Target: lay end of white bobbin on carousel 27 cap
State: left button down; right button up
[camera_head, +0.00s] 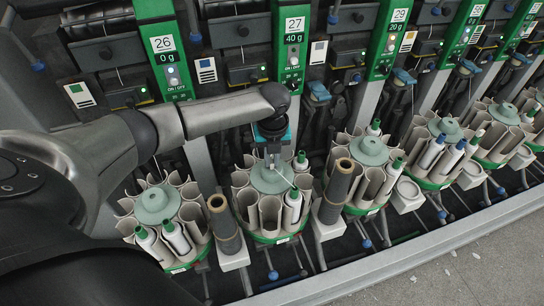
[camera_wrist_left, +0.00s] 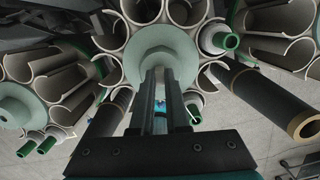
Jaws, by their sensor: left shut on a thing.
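The carousel 27 cap (camera_head: 268,181) is a pale green disc in the middle of a ring of grey tubes, below the green panel marked 27. In the left wrist view the cap (camera_wrist_left: 150,42) lies just beyond the fingertips. My left gripper (camera_head: 272,162) points down over the cap, its fingers (camera_wrist_left: 160,75) close together. A white bobbin (camera_head: 292,200) stands in a tube at the front right of this carousel. A thin pale thread runs from it to the fingertips, which are shut on its end. I cannot tell whether the fingertips touch the cap. My right gripper is not in view.
Neighbouring carousels stand left (camera_head: 157,206) and right (camera_head: 369,151), with white green-tipped bobbins. The green panels (camera_head: 291,40) rise behind. A pale rail (camera_head: 420,228) runs along the front.

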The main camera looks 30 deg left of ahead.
pick_arm(q)
jog(key=shift+c, duration=1.8)
grip_release()
jog(key=shift+r, duration=0.1)
jog(key=shift+r+p, duration=3.4)
jog(key=shift+p, duration=0.5)
